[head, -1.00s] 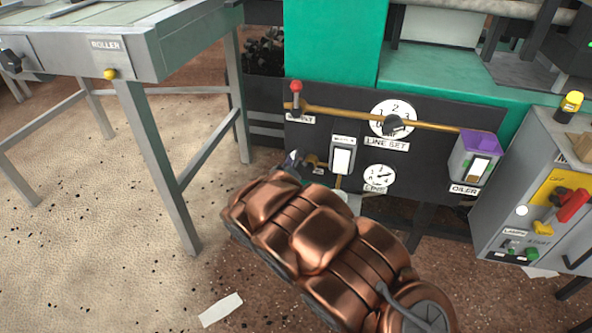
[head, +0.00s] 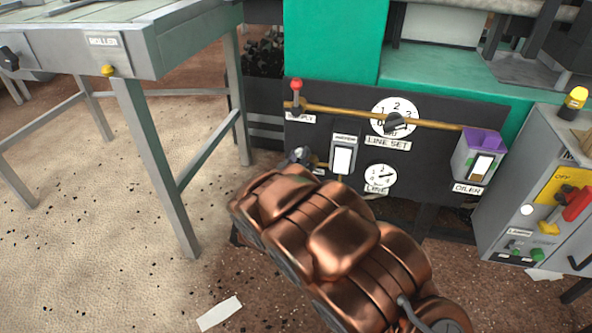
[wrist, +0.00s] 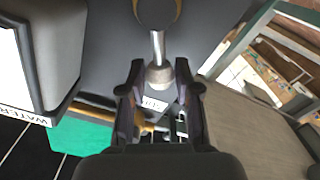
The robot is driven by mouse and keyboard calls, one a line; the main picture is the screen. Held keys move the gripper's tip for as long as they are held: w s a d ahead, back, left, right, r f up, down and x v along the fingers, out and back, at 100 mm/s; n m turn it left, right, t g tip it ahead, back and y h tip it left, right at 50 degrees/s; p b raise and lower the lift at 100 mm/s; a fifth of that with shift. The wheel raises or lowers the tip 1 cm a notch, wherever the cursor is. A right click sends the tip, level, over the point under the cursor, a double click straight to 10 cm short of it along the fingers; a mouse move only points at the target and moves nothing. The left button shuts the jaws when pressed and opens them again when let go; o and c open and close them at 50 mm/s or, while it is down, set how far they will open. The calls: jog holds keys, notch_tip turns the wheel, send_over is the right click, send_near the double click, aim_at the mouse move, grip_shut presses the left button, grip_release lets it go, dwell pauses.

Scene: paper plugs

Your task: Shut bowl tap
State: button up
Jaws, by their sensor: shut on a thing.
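The bowl tap shows in the wrist view as a round dark hub with a brass rim and a silver stem (wrist: 157,46) ending in a pale grip. My gripper (wrist: 159,78) has its two black fingers on either side of that pale grip and is shut on it. A small white label (wrist: 154,103) shows between the fingers, its lettering hard to read. In the head view my gripper (head: 300,156) is at the lower left of the dark panel, beside a short brass pipe (head: 321,166). My arm and gripper hide most of the tap there.
A grey box with a white window (head: 343,158) stands just right of my gripper. The supply lever (head: 296,88), line set dial (head: 394,116), line gauge (head: 380,177) and purple-topped oiler (head: 477,155) are on the panel. A roller table (head: 180,150) stands left.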

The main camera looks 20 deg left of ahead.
jog(key=shift+d+f, duration=0.1)
jog(key=shift+d+m+b, duration=0.15)
jog(key=shift+m+b, duration=0.25)
jog(key=shift+b, duration=0.2)
jog(key=shift+d+r+m+b, duration=0.3)
jog(key=shift+d+m+b, duration=0.25)
jog(key=shift+m+b, duration=0.5)
jog(key=shift+f+m, duration=0.1)
jog(key=shift+m, duration=0.15)
jog(key=shift+d+r+m+b, duration=0.2)
jog(key=shift+d+m+b, duration=0.4)
jog(key=shift+m+b, duration=0.75)
jog(key=shift+n, duration=0.25)
